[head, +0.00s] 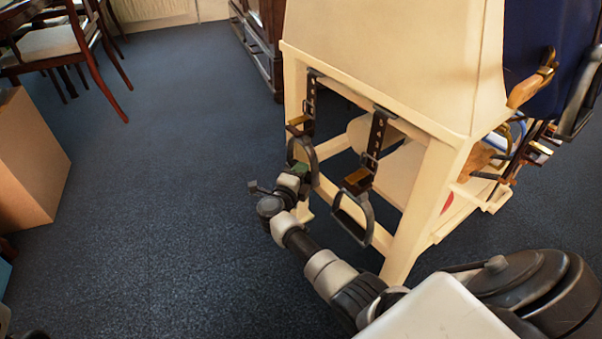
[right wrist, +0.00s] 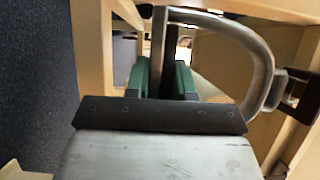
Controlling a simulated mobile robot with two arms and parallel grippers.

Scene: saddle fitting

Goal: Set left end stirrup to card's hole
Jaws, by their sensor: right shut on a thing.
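Two dark stirrups hang on holed black straps from the cream stand. The left end stirrup (head: 312,157) hangs from the left strap (head: 310,100), with a brown block at its top. The other stirrup (head: 369,222) hangs from the second strap (head: 376,138), to the right. My right gripper (head: 301,171) is at the left end stirrup, its green fingers shut on the stirrup's side bar. In the right wrist view the grey stirrup loop (right wrist: 264,60) extends right of the green fingers (right wrist: 160,80). I cannot make out a card. My left gripper is out of view.
The cream stand (head: 430,205) has legs and a lower shelf close to the right arm. Brown and metal gear (head: 500,150) hangs at its right end. A cardboard box (head: 30,160) and chairs stand at left. Blue carpet (head: 150,200) lies clear between.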

